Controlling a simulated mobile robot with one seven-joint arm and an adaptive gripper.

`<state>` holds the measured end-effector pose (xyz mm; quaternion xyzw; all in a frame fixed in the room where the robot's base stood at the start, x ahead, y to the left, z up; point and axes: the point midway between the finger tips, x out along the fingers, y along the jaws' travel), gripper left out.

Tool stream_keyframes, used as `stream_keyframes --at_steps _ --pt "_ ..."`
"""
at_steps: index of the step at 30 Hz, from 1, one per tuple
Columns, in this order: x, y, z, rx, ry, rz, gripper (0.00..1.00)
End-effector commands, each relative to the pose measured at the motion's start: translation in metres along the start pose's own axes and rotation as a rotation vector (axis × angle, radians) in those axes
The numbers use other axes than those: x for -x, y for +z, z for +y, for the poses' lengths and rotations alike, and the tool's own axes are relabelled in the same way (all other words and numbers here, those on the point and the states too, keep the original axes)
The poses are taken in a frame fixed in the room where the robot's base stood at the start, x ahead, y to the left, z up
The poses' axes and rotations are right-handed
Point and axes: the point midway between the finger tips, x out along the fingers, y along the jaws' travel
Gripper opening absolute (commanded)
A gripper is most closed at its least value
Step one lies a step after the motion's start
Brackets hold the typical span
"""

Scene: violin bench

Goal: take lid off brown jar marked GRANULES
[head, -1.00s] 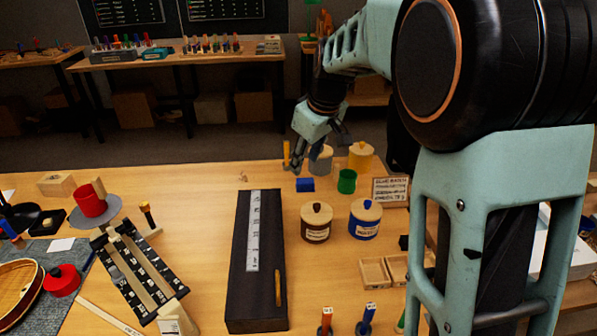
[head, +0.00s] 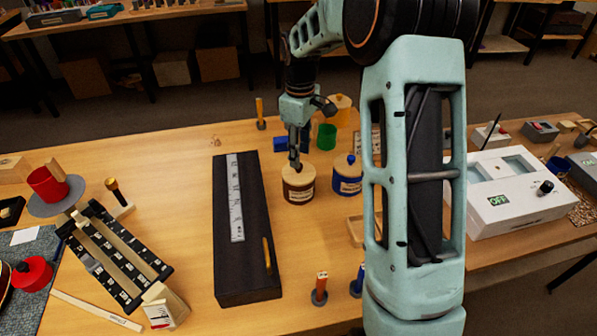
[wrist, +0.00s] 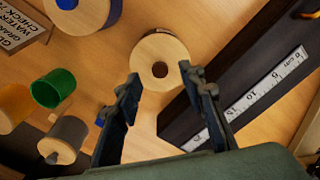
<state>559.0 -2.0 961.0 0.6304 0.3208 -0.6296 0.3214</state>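The brown jar (head: 299,192) stands upright on the bench with a pale label and its light wooden lid on. In the wrist view the round lid (wrist: 146,53) fills the middle top, with a small brown knob (wrist: 160,69) at its centre. My gripper (head: 295,163) points down just above this jar in the head view and partly covers the lid. In the wrist view my gripper (wrist: 160,78) is open, its two fingers apart on either side of the knob, with nothing between them. Whether the fingertips are level with the knob cannot be told.
A blue jar (head: 347,181) with a similar lid stands close at the right. A green cup (head: 326,137), a yellow jar (head: 342,104) and a blue block (head: 279,144) are behind. A long black board (head: 225,255) with a ruler lies to the left.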

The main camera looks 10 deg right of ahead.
Motion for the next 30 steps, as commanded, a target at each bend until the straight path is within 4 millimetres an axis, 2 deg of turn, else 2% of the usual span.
stream_keyframes --at_steps 7,11,17,27,30 --pt "-0.038 0.000 0.000 0.000 -0.004 -0.002 0.37" --pt "-0.045 0.000 0.000 0.000 -0.002 -0.001 0.37" --pt "-0.045 -0.001 0.000 0.000 -0.001 -0.001 0.37" --pt "-0.045 -0.001 0.000 0.000 -0.001 0.000 0.00" --pt "-0.045 -0.001 0.001 0.000 -0.001 0.000 0.00"
